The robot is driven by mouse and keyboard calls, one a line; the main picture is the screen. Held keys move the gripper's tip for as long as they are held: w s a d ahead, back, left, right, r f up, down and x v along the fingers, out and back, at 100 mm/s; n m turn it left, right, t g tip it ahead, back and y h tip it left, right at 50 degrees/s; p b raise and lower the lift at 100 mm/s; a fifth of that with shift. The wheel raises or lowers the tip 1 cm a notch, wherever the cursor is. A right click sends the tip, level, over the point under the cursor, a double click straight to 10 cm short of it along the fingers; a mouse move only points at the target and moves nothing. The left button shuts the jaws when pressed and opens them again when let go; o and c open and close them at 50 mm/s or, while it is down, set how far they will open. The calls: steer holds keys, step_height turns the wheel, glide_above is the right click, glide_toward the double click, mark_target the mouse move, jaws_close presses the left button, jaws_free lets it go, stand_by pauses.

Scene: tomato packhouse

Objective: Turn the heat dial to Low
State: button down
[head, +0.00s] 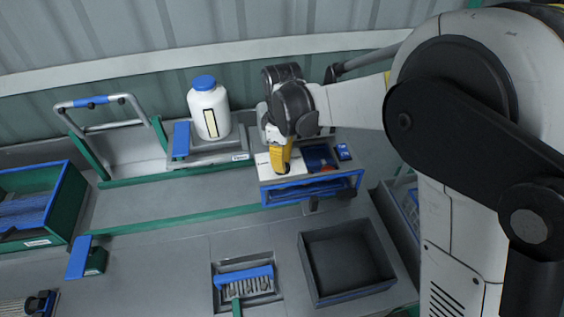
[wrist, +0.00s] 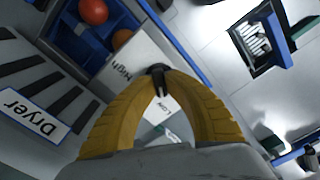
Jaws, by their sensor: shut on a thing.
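The dryer (head: 301,194) is a pale box with a blue-edged front at the back of the bench. In the wrist view its Dryer label (wrist: 32,113) is at left. My gripper (head: 282,168) reaches down onto its pale top panel. In the wrist view my yellow fingers (wrist: 160,82) close together on the small black heat dial (wrist: 158,70). The High label (wrist: 121,71) is up and left of the fingertips. The Low label (wrist: 166,106) shows between the fingers. The fingers hide much of the dial, so I cannot tell its exact setting.
A blue compartment (wrist: 72,40) with a red tomato (wrist: 93,11) adjoins the panel. A white bottle (head: 209,110) with a blue cap stands left of the dryer. A dark empty bin (head: 345,262) and a blue brush (head: 245,276) lie in front. A green crate (head: 62,205) is far left.

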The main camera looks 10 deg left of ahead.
stand_by(0.3)
steer(key=c, duration=1.4)
jaws_free()
step_height(320, 180, up, 12)
